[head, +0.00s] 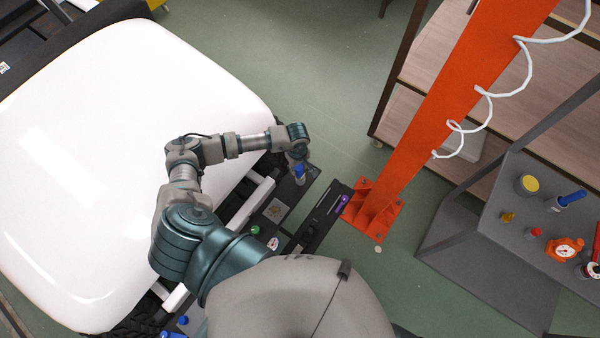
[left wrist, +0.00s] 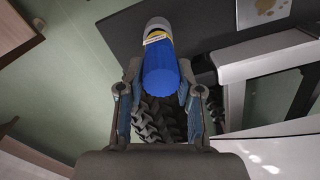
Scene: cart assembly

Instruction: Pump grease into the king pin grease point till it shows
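My left gripper (head: 299,160) is over the black front frame of the white cart, pointing down. In the left wrist view its two fingers (left wrist: 160,80) close on either side of a blue tool (left wrist: 160,82) with a grey end and a yellow-and-white band. The same blue tool (head: 300,173) shows just below the gripper in the head view. Its grey end points away from the palm, towards the dark frame (left wrist: 120,32). I cannot make out the king pin grease point or any grease at it. My right gripper is in neither view.
The white cart body (head: 110,150) fills the left. An orange post (head: 425,110) with a coiled white hose stands right of the frame. A grey bench (head: 490,255) at the right bears another blue tool (head: 570,198) and an orange gauge (head: 564,250). A tyre tread (left wrist: 165,120) shows below the fingers.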

